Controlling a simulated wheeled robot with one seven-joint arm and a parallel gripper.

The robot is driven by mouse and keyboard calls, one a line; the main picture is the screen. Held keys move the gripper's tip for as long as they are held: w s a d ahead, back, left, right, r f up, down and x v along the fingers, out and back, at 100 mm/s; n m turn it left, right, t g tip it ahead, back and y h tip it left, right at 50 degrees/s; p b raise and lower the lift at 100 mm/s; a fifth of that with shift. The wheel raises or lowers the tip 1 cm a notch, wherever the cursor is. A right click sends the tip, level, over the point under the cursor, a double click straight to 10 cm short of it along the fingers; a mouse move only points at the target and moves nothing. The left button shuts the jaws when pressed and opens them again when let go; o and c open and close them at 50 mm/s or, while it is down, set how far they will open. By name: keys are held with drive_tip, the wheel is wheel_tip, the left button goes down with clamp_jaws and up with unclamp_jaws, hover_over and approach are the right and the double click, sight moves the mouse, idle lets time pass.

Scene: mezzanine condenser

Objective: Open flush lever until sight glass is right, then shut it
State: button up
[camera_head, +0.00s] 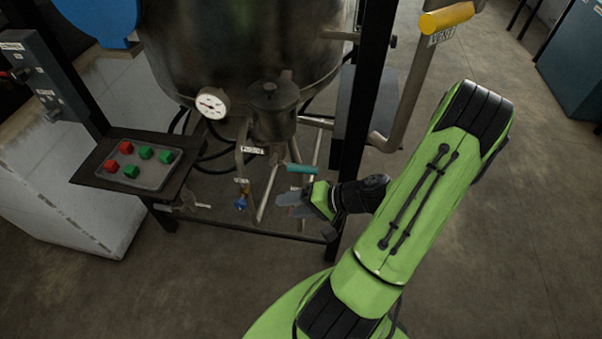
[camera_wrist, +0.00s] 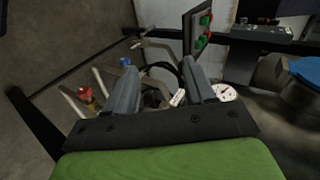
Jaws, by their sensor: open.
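A teal-handled lever (camera_head: 302,168) sticks out to the right under the tank, near a small white label (camera_head: 252,150) too blurred to read surely; it may be the flush lever. My gripper (camera_head: 292,205) is open and empty, just below the teal handle in the head view and apparently apart from it. In the wrist view the two fingers of my gripper (camera_wrist: 158,72) stand apart, with a white label (camera_wrist: 177,97) between them farther off. I cannot make out the teal handle there. I cannot pick out the sight glass with certainty in either view.
A tank (camera_head: 245,45) stands in a dark frame with a dial gauge (camera_head: 211,104). A blue valve handle (camera_head: 240,202) hangs left of my gripper. Floor at right is clear.

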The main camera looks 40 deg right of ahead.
drive_tip(key=s+d+f+m+t+h+b, duration=0.1)
drive_tip(key=s+d+f+m+t+h, duration=0.1)
drive_tip(key=d+f+m+t+h, duration=0.25)
drive_tip(key=s+d+f+m+t+h+b, duration=0.1)
drive_tip(key=s+d+m+t+h+b, duration=0.1)
drive_tip(key=d+m+h, duration=0.35)
drive_tip(key=y+b, duration=0.1)
drive_tip(key=b, duration=0.5)
approach(307, 172)
drive_tip(key=w+f, duration=0.2)
drive_tip(key=w, duration=0.2)
drive_tip(key=shift+m, duration=0.4)
drive_tip(key=x, duration=0.2)
drive_tip(key=r+x, duration=0.1)
drive_tip(key=x, duration=0.5)
drive_tip(key=shift+w+d+r, duration=0.1)
drive_tip(key=shift+d+r, duration=0.1)
drive_tip(key=shift+d, duration=0.1)
drive_tip(key=shift+c, duration=0.5)
clamp_jaws()
